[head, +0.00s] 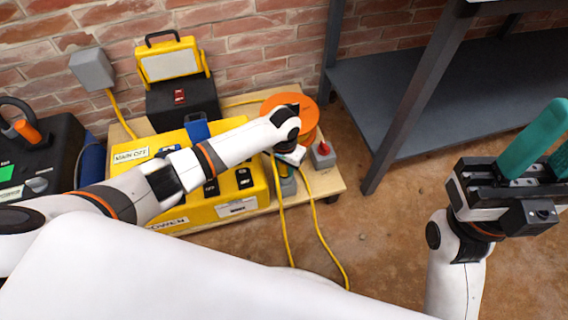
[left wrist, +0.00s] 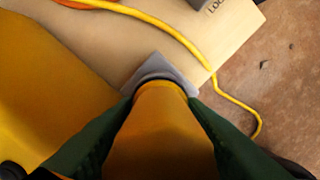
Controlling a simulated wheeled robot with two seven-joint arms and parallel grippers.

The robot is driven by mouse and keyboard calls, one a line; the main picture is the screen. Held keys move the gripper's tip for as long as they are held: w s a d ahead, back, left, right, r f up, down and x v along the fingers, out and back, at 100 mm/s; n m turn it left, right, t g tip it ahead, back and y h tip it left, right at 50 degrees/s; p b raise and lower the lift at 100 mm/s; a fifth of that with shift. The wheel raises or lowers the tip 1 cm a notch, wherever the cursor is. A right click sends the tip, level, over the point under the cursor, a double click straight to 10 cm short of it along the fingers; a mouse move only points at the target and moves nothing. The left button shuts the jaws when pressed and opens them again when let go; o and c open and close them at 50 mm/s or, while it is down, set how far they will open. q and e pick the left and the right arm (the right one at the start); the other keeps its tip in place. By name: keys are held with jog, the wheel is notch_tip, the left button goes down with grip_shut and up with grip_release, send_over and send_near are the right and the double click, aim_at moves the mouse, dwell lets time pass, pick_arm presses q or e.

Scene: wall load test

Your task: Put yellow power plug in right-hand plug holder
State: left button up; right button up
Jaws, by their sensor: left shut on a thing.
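The yellow power plug (left wrist: 172,125) is between the green fingers of my left gripper (left wrist: 165,140), which is shut on it. The plug's far end meets the grey plug holder (left wrist: 147,67) on the wooden board; I cannot tell how deep it sits. In the head view my left gripper (head: 287,160) is over the board's front right part, beside the yellow case, and largely hides the plug. The grey holder (head: 287,187) shows just below it. My right gripper (head: 556,135), with teal fingers apart, is empty at the far right.
A yellow case (head: 240,208) stands left of the holder. An orange reel (head: 303,110) and a grey box with a red knob (head: 322,153) are close behind and right. Yellow cable (head: 325,243) hangs to the floor. A dark metal shelf (head: 400,100) stands right.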

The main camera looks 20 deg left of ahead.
pick_arm(q)
jog(key=o, duration=1.6)
